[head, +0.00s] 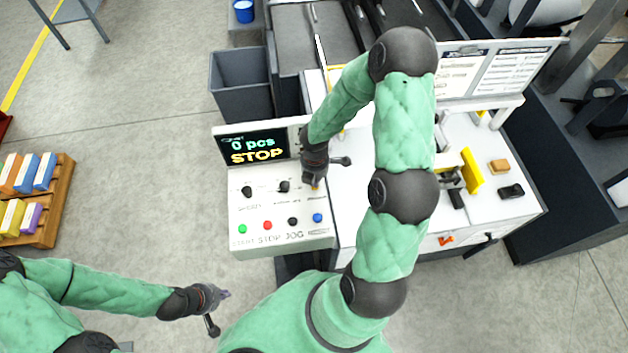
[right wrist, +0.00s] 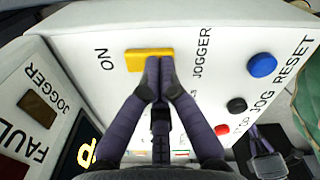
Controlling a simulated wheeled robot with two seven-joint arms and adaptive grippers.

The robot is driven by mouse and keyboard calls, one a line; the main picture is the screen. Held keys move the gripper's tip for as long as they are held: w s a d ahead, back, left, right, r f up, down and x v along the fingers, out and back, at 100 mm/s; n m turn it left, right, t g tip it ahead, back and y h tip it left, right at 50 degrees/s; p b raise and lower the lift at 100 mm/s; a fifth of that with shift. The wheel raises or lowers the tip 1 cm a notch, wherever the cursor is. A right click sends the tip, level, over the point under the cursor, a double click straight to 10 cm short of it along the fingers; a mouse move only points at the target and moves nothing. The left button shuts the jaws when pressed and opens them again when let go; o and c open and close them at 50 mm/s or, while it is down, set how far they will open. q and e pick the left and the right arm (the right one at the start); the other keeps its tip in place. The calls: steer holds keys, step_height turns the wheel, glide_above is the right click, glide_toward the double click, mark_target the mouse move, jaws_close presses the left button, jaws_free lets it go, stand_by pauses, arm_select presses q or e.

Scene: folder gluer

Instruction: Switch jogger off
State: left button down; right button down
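The jogger switch is a yellow rocker (right wrist: 140,60) on the white control panel (head: 245,215), with ON printed at its left side and JOGGER on its right in the right wrist view. My right gripper (right wrist: 160,62) is shut and empty, its fingertips together at the switch's right part. I cannot tell whether they press on it. In the head view my right gripper (head: 316,184) points down at the panel's upper right and hides most of the switch. My left gripper (head: 222,295) hangs away from the panel, too small to read its fingers.
Beside the switch are a blue reset button (right wrist: 262,65) and a black jog button (right wrist: 236,105). A JOGGER lamp (right wrist: 38,106) looks dull brown. The display (head: 253,147) reads 0 pcs STOP. Two black knobs sit left of my right gripper. A grey bin (head: 240,85) stands behind.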

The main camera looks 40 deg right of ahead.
steer(key=shift+r+p, duration=3.25)
steer(key=shift+r, duration=0.3)
steer(key=shift+f, duration=0.1)
